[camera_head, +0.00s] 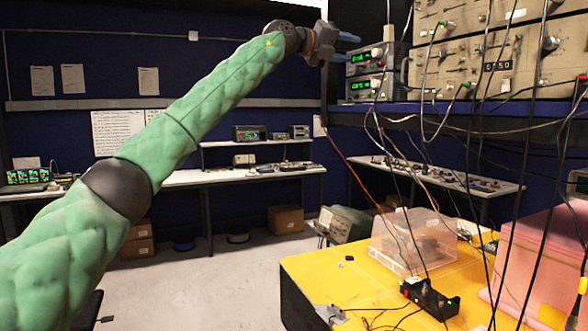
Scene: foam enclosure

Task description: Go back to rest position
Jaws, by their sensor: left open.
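My left arm, in a green quilted sleeve, comes in from the lower left and reaches up to the top middle of the head view. My left gripper (345,47) is at its end, with blue fingers apart and nothing between them. It is high up, left of the stacked instruments with green displays (372,88) and well above the yellow table. My right gripper is not in view.
A yellow table (325,277) at lower right holds a clear plastic box (408,240), a small black device (430,298) and a pink foam block (540,262). Several cables hang in front of the large beige instrument panel (465,45). The floor (215,285) at centre left is clear.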

